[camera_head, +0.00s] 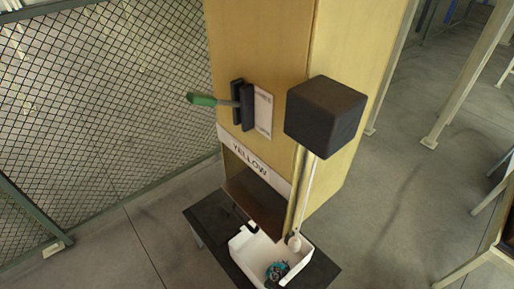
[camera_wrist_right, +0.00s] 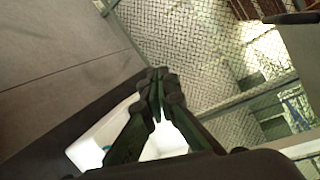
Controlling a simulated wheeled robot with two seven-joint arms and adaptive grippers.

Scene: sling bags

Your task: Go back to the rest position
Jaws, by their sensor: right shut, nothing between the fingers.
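My right gripper (camera_wrist_right: 156,92) shows in the right wrist view with its two dark green fingers brought together at the tips. It is shut and empty. A white tray (camera_wrist_right: 87,148) lies behind the fingers in that view. In the head view, a small dark and teal shape (camera_head: 278,270) shows at the white tray (camera_head: 240,244); I cannot tell whether it is my gripper or a thing in the tray. My left gripper is not in view.
A tall wooden housing (camera_head: 262,50) marked YELLOW stands behind the tray. A green handle (camera_head: 202,99) sticks out from it. A black block (camera_head: 325,115) is in front, with a pale rod below.

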